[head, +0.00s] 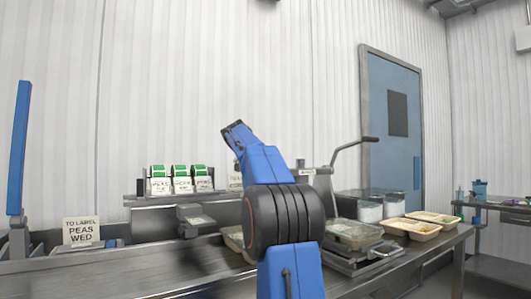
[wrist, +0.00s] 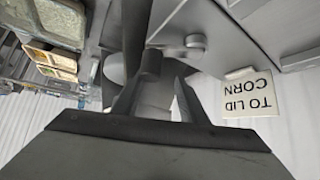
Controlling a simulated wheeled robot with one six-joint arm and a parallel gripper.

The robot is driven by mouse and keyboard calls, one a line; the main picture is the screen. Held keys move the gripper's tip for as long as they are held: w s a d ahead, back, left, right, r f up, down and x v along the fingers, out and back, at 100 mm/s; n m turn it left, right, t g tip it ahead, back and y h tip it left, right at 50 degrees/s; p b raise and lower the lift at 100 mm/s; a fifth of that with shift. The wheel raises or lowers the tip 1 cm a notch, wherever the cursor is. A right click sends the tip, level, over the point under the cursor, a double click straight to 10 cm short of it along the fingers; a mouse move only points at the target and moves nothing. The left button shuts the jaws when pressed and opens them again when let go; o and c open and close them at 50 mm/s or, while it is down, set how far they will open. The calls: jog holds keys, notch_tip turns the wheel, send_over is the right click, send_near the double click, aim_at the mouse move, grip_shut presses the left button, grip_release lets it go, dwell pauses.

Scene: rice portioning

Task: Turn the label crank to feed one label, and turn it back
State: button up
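In the wrist view, a grey crank (wrist: 194,41) with a round hub sits on a metal housing, and a short peg-like handle (wrist: 150,63) stands to its left. My gripper (wrist: 158,98) reaches toward it with its two dark fingers apart. The peg lies between the fingers in the picture, nearer the left one; I cannot tell whether they touch it. In the head view, my blue arm with its black joint hides my gripper and the crank. Three green-and-white label rolls (head: 181,180) stand on a metal shelf to the left of the arm.
A "TO LABEL PEAS WED" sign (head: 82,231) stands at left. A lever with a black handle (head: 352,147) rises right of my arm. Food trays (head: 410,229) and clear rice containers (head: 370,211) are at right. The wrist view shows a "TO LID CORN" sign (wrist: 249,94), upside down.

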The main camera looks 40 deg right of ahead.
jog(key=w+n+t+y, duration=0.1)
jog(key=n+t, duration=0.1)
jog(key=n, duration=0.1)
jog(key=w+n+t+y, duration=0.1)
jog(key=n+t+y, duration=0.1)
jog(key=n, duration=0.1)
jog(key=w+n+t+y, duration=0.1)
jog(key=w+n, duration=0.1)
jog(key=n, duration=0.1)
jog(key=shift+d+t, duration=0.4)
jog(key=v, duration=1.7)
jog(key=shift+r+n, duration=0.2)
jog(key=shift+n, duration=0.1)
jog(key=shift+s+d+y, duration=0.1)
jog(key=shift+d+y, duration=0.1)
jog(key=shift+y, duration=0.1)
